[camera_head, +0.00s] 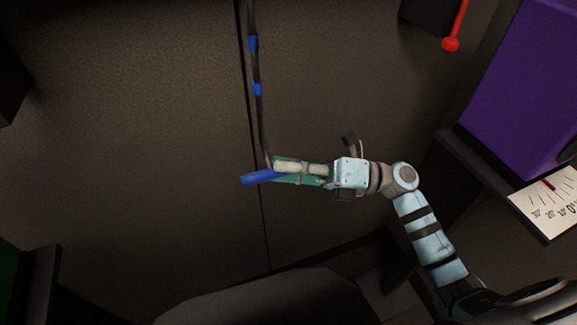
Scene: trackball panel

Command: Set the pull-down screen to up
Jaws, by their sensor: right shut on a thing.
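A dark cord with blue bands (257,88) hangs from the top of the head view and ends at a blue handle (259,178). I take this to be the pull of the pull-down screen; the screen itself cannot be made out. My right gripper (279,171) reaches in from the right and is shut on the blue handle. The handle is slightly tilted and sticks out to the left of the fingers; its right part is hidden by them. My left gripper is not in view.
A large purple box (520,85) stands at the upper right. Below it is a white dial panel (552,200) with a red needle. A red knobbed lever (452,42) hangs at the top right. The brown wall left of the cord is clear.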

